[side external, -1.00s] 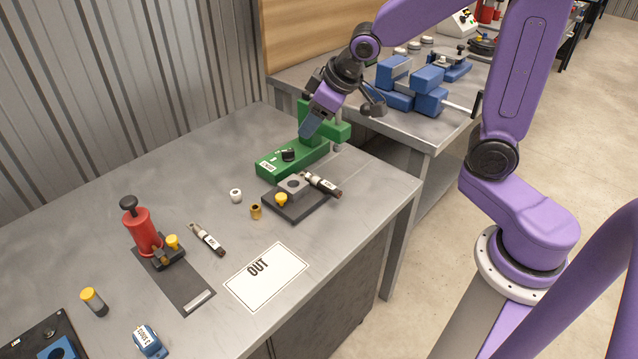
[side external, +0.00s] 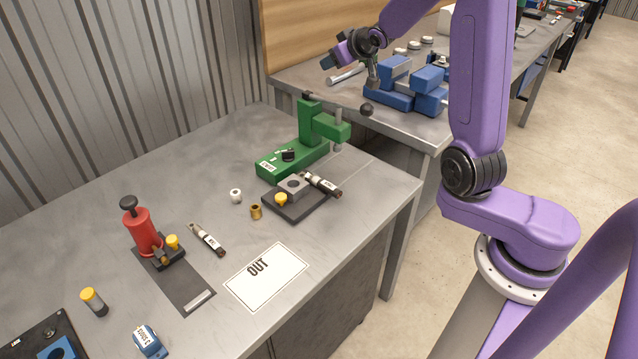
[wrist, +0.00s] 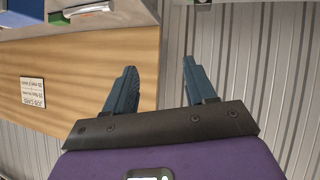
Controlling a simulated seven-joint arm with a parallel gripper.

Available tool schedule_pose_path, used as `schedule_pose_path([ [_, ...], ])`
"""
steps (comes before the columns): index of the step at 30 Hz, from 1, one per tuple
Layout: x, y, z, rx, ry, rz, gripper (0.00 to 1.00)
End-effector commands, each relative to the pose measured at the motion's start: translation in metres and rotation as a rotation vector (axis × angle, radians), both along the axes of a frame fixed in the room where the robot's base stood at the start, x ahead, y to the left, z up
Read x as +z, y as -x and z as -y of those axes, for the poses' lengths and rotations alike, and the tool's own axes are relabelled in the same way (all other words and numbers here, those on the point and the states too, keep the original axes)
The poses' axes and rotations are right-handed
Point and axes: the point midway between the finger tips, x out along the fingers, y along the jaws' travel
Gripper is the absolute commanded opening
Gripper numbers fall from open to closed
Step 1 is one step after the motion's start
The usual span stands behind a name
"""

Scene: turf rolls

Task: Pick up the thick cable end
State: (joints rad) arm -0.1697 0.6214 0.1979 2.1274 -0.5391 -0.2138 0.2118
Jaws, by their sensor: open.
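Two short dark cable ends with white labels and metal tips are in the side external view. One cable end (side external: 322,185) lies tilted against the grey block of a small dark fixture (side external: 292,207). The other cable end (side external: 208,240) lies on the bench beside the red hand press. I cannot tell for sure which is thicker. My gripper (side external: 328,62) is raised high and far back, well away from both. In the wrist view its two blue fingers (wrist: 158,85) are apart with nothing between them; neither cable end shows there.
A green press (side external: 308,145) stands behind the fixture. A red hand press (side external: 142,230), a white OUT card (side external: 265,275), a white ring (side external: 236,196) and a brass bush (side external: 256,212) are on the bench. Blue vise-like blocks (side external: 410,90) sit on the rear bench. The bench's back left is clear.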

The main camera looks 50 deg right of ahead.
Motion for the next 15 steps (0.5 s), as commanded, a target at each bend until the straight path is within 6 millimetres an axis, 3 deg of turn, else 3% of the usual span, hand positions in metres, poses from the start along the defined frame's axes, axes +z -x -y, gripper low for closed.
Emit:
schedule_pose_path([
  [8,0.009,0.025,0.07,-0.125,0.033,0.11,0.55],
  [15,0.015,0.065,0.125,-0.218,0.068,0.196,0.55],
])
